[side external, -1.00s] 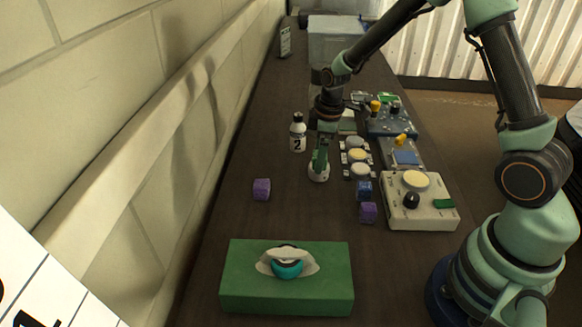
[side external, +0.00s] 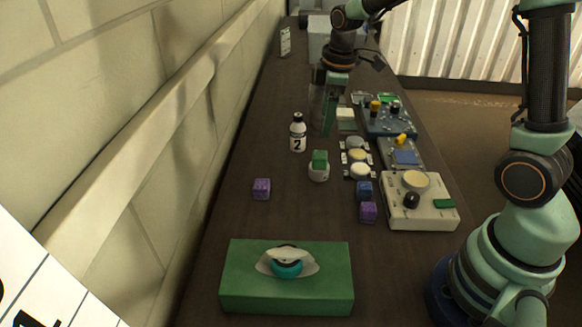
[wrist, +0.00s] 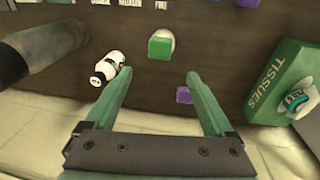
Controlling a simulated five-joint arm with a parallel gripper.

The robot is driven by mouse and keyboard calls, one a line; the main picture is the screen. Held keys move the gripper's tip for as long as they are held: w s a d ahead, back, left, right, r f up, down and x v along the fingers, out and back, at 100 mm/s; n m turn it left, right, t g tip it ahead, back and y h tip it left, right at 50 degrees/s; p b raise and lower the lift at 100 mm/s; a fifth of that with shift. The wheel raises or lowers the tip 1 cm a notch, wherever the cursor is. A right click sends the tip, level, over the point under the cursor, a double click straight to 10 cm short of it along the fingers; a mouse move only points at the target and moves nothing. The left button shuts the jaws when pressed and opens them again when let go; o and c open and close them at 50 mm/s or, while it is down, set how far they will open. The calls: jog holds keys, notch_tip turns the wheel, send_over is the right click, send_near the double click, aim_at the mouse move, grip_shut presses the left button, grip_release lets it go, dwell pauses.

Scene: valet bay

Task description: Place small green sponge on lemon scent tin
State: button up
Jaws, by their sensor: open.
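The small green sponge (side external: 320,157) rests on top of a round whitish tin (side external: 319,173) in the side view. In the wrist view the sponge (wrist: 160,47) sits on the tin, whose pale rim (wrist: 166,36) shows behind it. The tin's label cannot be read. My gripper (side external: 323,125) is above the table, behind and clear of the sponge in the side view. In the wrist view its two fingers (wrist: 155,82) are apart with nothing between them.
A white bottle marked 2 (side external: 298,133) stands left of the tin. Purple cubes (side external: 261,189) (side external: 368,212) and a blue cube (side external: 364,190) lie nearby. Round pale tins (side external: 358,155) and control boxes (side external: 420,205) stand to the right. A green tissue box (side external: 240,290) is in front.

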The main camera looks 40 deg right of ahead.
jog(key=s+a+r+m+t, duration=0.2)
jog(key=s+r+m, duration=0.2)
jog(key=s, duration=0.3)
jog(key=s+a+r+m+t, duration=0.2)
jog(key=s+r+m, duration=0.2)
jog(key=s, duration=0.3)
jog(key=shift+s+a+r+m, duration=0.25)
jog(key=shift+r+m, duration=0.15)
jog(key=shift+m, duration=0.1)
dwell(0.6)
